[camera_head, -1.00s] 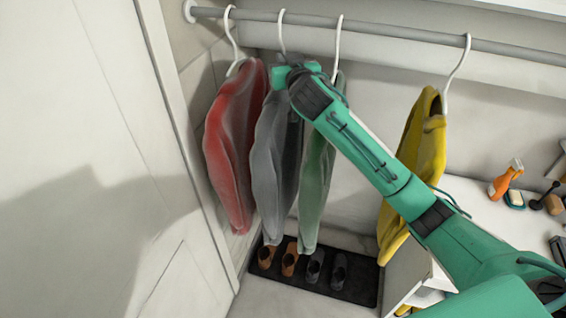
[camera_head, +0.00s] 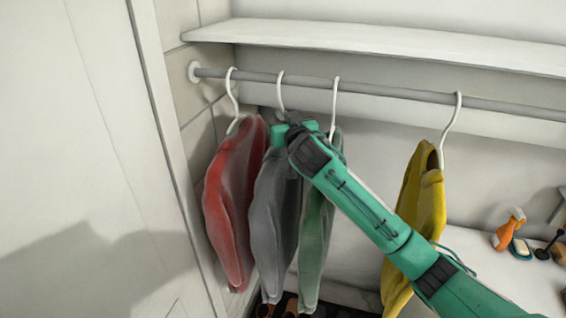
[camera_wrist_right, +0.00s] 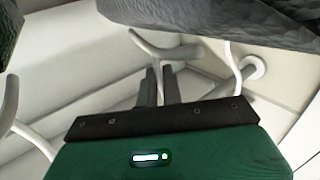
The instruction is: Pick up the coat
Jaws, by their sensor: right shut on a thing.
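Several coats hang from white hangers on a grey rod: a red coat (camera_head: 230,205), a grey coat (camera_head: 274,220), a green coat (camera_head: 314,235) and a yellow coat (camera_head: 420,210). My right gripper (camera_head: 279,128) is at the top of the grey coat, just below its hanger's hook (camera_head: 281,92). In the right wrist view, its dark fingers (camera_wrist_right: 161,86) are close together at a white hanger (camera_wrist_right: 165,48). My right forearm passes in front of the green coat's top. My left gripper is not in view.
The rod (camera_head: 390,92) runs below a white shelf (camera_head: 370,42). A white door or panel (camera_head: 80,150) stands at the left. An orange spray bottle (camera_head: 508,229) stands on a white surface at the right. Shoes lie below the coats.

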